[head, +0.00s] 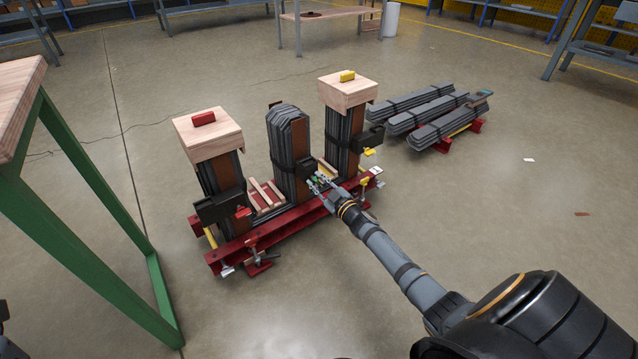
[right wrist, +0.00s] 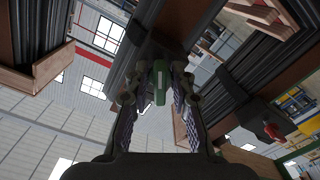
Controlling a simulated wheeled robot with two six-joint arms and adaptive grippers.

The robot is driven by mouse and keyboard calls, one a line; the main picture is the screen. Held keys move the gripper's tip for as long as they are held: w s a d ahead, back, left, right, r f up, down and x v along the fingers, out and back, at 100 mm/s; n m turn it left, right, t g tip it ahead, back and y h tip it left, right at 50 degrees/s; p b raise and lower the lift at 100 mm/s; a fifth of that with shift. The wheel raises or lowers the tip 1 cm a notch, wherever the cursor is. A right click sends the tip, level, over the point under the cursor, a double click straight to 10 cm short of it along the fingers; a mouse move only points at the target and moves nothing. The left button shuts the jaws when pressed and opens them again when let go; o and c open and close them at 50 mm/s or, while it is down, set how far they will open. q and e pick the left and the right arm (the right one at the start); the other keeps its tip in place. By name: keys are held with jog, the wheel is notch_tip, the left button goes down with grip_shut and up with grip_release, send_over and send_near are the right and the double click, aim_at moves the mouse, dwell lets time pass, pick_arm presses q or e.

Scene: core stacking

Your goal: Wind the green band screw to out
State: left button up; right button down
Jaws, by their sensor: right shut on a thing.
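The green band screw (head: 314,180) sits on the dark band clamp of the middle laminated core stack (head: 288,140). My right gripper (head: 320,185) reaches it from the front right and is shut on it. In the right wrist view the screw's green handle (right wrist: 160,78) lies between the two fingers of my right gripper (right wrist: 160,98). The screw is mostly hidden by the fingers in the head view, so how far it is wound cannot be told. My left gripper is not in view.
Left and right stacks carry wooden caps (head: 208,137) (head: 348,90), with a red screw (head: 243,212) and a yellow screw (head: 369,152). All stand on a red beam frame (head: 285,228). A green-legged table (head: 95,185) stands left. Bundled strips (head: 440,128) lie behind right. Floor at right is mostly clear.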

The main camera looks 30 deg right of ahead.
dwell(0.5)
jog(key=shift+f+n+b, duration=0.15)
jog(key=shift+n+b, duration=0.35)
jog(key=shift+n, duration=0.4)
jog(key=shift+n+b, duration=0.35)
jog(key=shift+n, duration=1.15)
jog(key=n+b, duration=0.1)
jog(key=n, duration=0.1)
jog(key=shift+n, duration=0.3)
jog(key=shift+n+b, duration=0.4)
jog(key=shift+n, duration=0.7)
